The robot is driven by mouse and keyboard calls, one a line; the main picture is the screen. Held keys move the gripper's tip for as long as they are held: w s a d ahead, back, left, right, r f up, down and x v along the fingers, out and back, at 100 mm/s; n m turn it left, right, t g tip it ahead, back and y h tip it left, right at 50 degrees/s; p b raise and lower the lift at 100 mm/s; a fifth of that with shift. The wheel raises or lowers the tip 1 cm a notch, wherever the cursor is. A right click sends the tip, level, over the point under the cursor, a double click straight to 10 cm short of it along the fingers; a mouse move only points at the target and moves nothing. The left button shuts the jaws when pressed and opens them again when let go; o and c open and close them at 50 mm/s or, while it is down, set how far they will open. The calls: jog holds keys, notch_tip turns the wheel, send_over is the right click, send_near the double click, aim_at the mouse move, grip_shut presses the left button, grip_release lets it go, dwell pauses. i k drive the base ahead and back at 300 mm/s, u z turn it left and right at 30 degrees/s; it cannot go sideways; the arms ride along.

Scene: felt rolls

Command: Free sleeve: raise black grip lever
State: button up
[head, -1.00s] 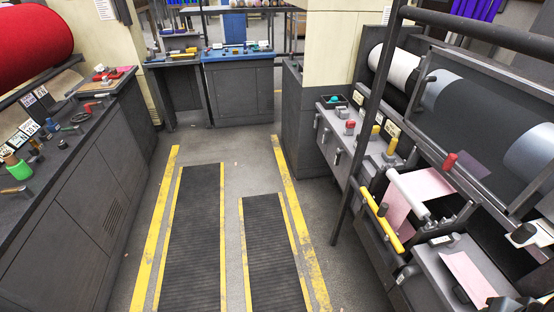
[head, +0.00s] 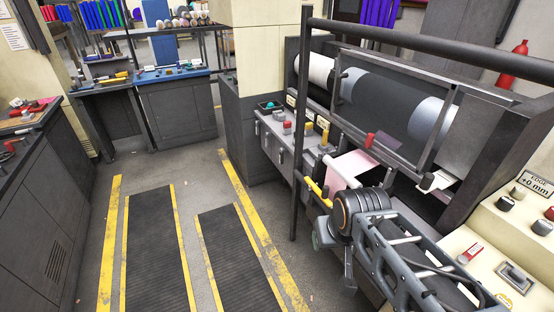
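The dark roll machine on the right carries a long roll with a white section (head: 318,70) and a pale grey section (head: 432,122). I cannot tell which part is the sleeve. A pale block with a dark end (head: 434,181) sits at the front of the machine, right of a red grip (head: 370,139); I cannot make out a lever with a clearly black grip. My arm (head: 400,250) reaches in from the lower right in front of the machine. My gripper's fingertips do not show.
A cream control panel (head: 480,236) with knobs and a red switch is at the lower right. A dark upright post (head: 299,130) and a rail (head: 430,45) stand before the machine. Yellow-edged mats (head: 155,250) lie on the open floor to the left. A blue-topped bench (head: 175,75) stands behind.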

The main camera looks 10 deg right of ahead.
aim_at(282, 150)
jog(key=i, duration=0.55)
jog(key=u, duration=0.5)
jog(key=i, duration=1.8)
jog(key=u, duration=0.75)
